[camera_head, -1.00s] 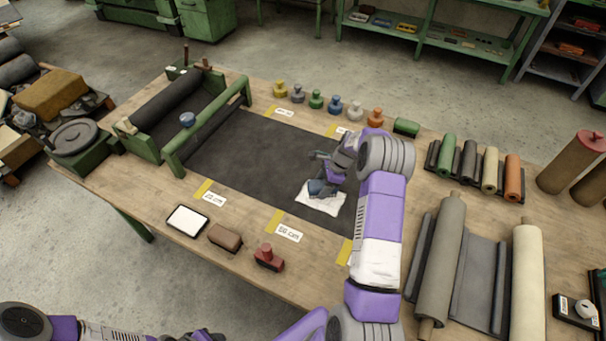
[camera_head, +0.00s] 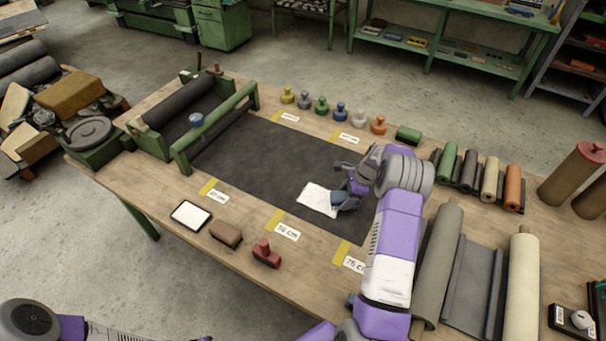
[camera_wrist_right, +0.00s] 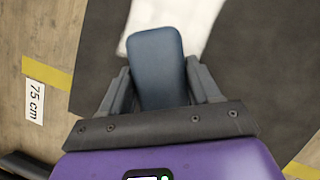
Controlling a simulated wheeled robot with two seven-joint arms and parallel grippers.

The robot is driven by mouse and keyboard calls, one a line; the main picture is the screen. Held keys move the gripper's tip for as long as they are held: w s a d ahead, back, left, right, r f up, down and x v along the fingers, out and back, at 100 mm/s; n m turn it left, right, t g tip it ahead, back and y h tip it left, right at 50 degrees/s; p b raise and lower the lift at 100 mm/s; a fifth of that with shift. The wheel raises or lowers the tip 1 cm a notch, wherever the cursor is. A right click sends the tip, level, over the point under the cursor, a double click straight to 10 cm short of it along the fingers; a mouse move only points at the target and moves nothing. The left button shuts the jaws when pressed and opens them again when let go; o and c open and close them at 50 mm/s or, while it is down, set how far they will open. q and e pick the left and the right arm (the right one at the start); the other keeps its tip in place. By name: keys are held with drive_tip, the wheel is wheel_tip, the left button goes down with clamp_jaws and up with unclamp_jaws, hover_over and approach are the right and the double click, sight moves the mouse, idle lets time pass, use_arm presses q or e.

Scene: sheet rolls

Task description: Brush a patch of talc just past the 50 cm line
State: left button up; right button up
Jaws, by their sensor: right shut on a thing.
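A dark sheet (camera_head: 245,155) lies flat on the table. A white talc patch (camera_head: 316,198) is on it, to the right of the yellow tape by the 50 cm label (camera_head: 287,232). My right gripper (camera_head: 347,194) is shut on a blue pad (camera_head: 338,201) at the patch's right edge. In the right wrist view the blue pad (camera_wrist_right: 155,65) sits between the two fingers and its far end overlaps the white patch (camera_wrist_right: 185,18). I cannot tell whether the pad touches the sheet. My left gripper is not in view; only part of that arm shows at lower left.
The 75 cm label (camera_head: 354,264) lies near my right arm. A white-topped tray (camera_head: 191,215), a brown block (camera_head: 226,234) and a red-brown stamp-like block (camera_head: 266,253) line the front edge. Several coloured knobbed weights (camera_head: 341,111) stand behind the sheet. Rolls (camera_head: 437,260) lie at right.

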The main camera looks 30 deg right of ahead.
drive_tip(key=r, duration=0.1)
drive_tip(key=r+p, duration=0.1)
drive_tip(key=r, duration=0.1)
drive_tip(key=shift+w+r+p, duration=0.3)
drive_tip(key=shift+w+r, duration=0.05)
drive_tip(key=shift+r, duration=0.05)
wheel_tip(320, 180, up, 2)
drive_tip(key=shift+s+r+p, duration=0.1)
drive_tip(key=shift+p, duration=0.7)
drive_tip(key=shift+r+p, duration=0.6)
drive_tip(key=shift+r, duration=0.3)
drive_tip(key=shift+a, duration=0.1)
